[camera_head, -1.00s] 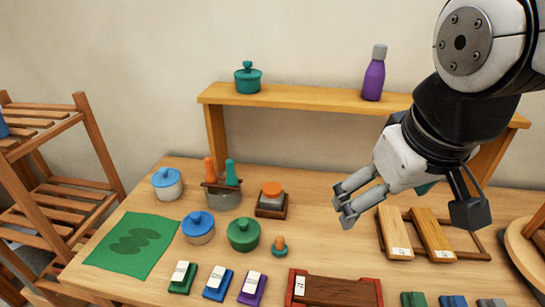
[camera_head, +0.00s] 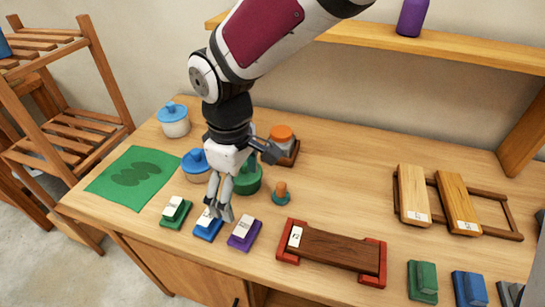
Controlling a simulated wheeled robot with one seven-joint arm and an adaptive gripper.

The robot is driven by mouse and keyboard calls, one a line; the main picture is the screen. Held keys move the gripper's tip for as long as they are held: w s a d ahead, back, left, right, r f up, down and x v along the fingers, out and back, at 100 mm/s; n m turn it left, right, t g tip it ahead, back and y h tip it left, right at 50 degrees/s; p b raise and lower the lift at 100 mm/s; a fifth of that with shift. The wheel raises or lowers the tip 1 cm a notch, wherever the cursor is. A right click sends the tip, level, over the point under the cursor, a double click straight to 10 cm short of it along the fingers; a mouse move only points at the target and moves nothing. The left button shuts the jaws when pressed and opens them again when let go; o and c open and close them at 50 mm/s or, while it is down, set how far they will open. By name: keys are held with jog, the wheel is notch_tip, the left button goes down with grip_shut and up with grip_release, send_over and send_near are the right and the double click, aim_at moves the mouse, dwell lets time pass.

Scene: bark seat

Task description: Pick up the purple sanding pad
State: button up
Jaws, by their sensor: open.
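The purple sanding pad (camera_head: 244,234) lies on the table near the front edge, with a pale label on top. It is the rightmost of a row with a blue pad (camera_head: 207,228) and a green pad (camera_head: 175,211). My gripper (camera_head: 220,208) is open and points down. In the picture its fingertips are over the blue pad, just left of the purple pad, and they partly cover the blue pad. How high the fingertips are above the pads I cannot tell. Nothing shows between the fingers.
A green pot (camera_head: 248,180) and a blue-lidded pot (camera_head: 194,166) stand behind my gripper. A small orange-topped stamp (camera_head: 281,195) is to the right. A red-ended wooden rack (camera_head: 335,250) lies right of the purple pad. A green cloth (camera_head: 134,178) lies at the left.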

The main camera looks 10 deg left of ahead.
aim_at(244, 226)
notch_tip(244, 226, down, 8)
jog(key=shift+f, duration=0.1)
jog(key=shift+s+d+f, duration=0.1)
jog(key=shift+s+f, duration=0.05)
jog(key=shift+f, duration=1.15)
jog(key=shift+s+f, duration=0.1)
jog(key=shift+f, duration=1.2)
jog(key=c, duration=1.6)
jog(key=shift+d, duration=0.1)
jog(key=shift+c, duration=0.2)
